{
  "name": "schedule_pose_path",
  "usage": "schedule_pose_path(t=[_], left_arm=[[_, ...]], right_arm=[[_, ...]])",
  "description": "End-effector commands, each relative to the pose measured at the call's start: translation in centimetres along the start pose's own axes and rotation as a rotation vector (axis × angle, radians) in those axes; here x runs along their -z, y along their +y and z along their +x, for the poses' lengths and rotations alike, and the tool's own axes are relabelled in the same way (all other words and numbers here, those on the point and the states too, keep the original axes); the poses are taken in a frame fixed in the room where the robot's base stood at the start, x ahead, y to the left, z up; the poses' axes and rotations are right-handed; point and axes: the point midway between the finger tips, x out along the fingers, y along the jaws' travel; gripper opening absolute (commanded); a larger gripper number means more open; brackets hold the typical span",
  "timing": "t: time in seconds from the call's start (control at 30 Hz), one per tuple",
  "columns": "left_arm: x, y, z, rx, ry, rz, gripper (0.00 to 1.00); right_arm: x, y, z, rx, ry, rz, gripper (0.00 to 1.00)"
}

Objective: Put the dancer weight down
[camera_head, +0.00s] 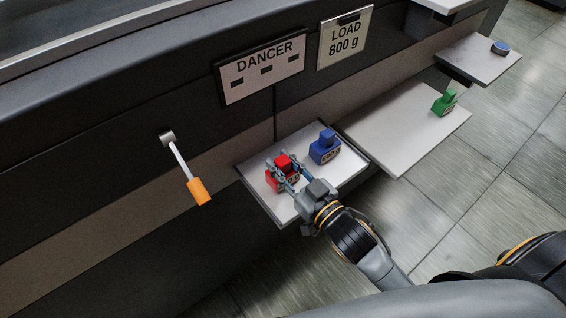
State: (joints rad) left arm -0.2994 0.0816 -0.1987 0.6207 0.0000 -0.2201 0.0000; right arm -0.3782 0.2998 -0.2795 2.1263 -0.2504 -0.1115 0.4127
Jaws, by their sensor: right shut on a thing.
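A red weight (282,173) is between the fingers of my right gripper (284,174), which is shut on it. The red weight is over the left part of a small grey shelf (283,213) below the DANCER sign; I cannot tell whether it touches the shelf. A blue weight (324,149) stands on the same shelf, to the right of the red one. A green weight (444,102) stands on a larger shelf (396,147) to the right. My left gripper is not in view.
The DANCER sign (262,68) and a LOAD 800 g sign (345,38) are on the dark machine wall. A lever with an orange handle (199,191) sticks out to the left. Floor tiles lie below.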

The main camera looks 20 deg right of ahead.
Motion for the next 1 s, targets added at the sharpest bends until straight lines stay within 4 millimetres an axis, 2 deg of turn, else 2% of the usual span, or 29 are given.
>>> schedule_pose_path(t=[0.27,0.3,0.4,0.77,0.87,1.0], left_arm=[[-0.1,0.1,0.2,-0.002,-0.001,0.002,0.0],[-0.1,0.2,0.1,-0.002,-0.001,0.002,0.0],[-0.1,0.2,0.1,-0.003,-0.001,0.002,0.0],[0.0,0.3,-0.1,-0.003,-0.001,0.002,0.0],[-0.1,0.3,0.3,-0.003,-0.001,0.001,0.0],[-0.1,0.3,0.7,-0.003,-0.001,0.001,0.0]], right_arm=[[-0.2,0.0,0.0,0.0,0.003,0.0,0.0],[-0.3,0.0,0.0,-0.001,-0.001,0.0,0.33],[-0.3,0.0,0.0,0.0,-0.001,0.0,0.5],[0.2,0.0,-0.1,0.0,0.0,-0.001,0.5],[-0.2,0.0,-1.1,-0.001,-0.004,0.0,0.5],[-0.3,0.0,-3.5,0.0,-0.005,0.0,0.5]])
